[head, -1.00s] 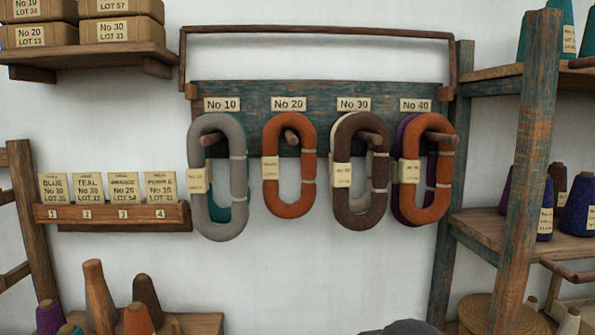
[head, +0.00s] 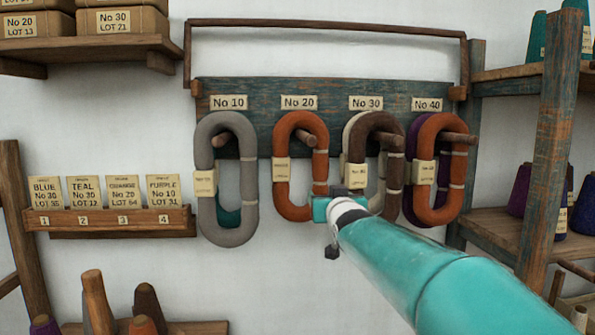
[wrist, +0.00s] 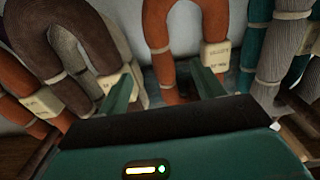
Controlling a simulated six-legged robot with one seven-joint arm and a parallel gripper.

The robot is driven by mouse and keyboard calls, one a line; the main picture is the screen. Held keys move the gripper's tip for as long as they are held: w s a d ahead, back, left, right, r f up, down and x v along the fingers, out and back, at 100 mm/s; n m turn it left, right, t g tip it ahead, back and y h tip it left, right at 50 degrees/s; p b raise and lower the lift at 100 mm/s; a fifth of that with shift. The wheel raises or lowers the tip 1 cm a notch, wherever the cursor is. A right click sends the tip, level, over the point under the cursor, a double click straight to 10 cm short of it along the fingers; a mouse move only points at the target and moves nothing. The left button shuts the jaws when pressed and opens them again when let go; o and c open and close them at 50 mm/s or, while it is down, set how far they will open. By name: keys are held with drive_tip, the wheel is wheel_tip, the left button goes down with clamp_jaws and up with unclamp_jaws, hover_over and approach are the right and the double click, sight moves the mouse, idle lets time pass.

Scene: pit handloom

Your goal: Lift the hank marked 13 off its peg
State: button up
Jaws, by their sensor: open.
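Hanks hang on pegs below number plates. A grey hank (head: 208,215) with a teal one (head: 229,217) behind is under No 10. An orange hank (head: 281,184) is under No 20. A brown hank (head: 395,165) with a cream one behind is under No 30. An orange hank (head: 430,205) with a purple one behind is under No 40. The small tags are too blurred to read, so I cannot tell which hank is 13. My gripper (head: 325,208) is open before the No 20 hank's lower right. In the wrist view, orange yarn (wrist: 165,70) shows between the fingers; contact is unclear.
A blue-green pegboard (head: 330,115) with a bar frame holds the pegs. A card rack (head: 110,219) is at left, and a shelf of boxes (head: 85,50) above it. A post (head: 553,150) and cone shelves stand at right. Neighbouring hanks hang close on both sides.

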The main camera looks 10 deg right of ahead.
sight(322, 162)
drive_tip(key=w, duration=0.7)
drive_tip(key=shift+d+f, duration=0.1)
drive_tip(key=shift+d, duration=0.05)
drive_tip(key=shift+w+f, duration=0.15)
drive_tip(key=shift+w, duration=2.9)
drive_tip(key=c, duration=1.1)
drive_tip(key=shift+s+r, duration=0.25)
drive_tip(key=shift+r, duration=0.3)
wheel_tip(322, 162, up, 6)
drive_tip(key=shift+f, duration=0.1)
drive_tip(key=s, duration=1.9)
drive_tip(key=shift+s, duration=0.3)
drive_tip(key=shift+s, duration=0.1)
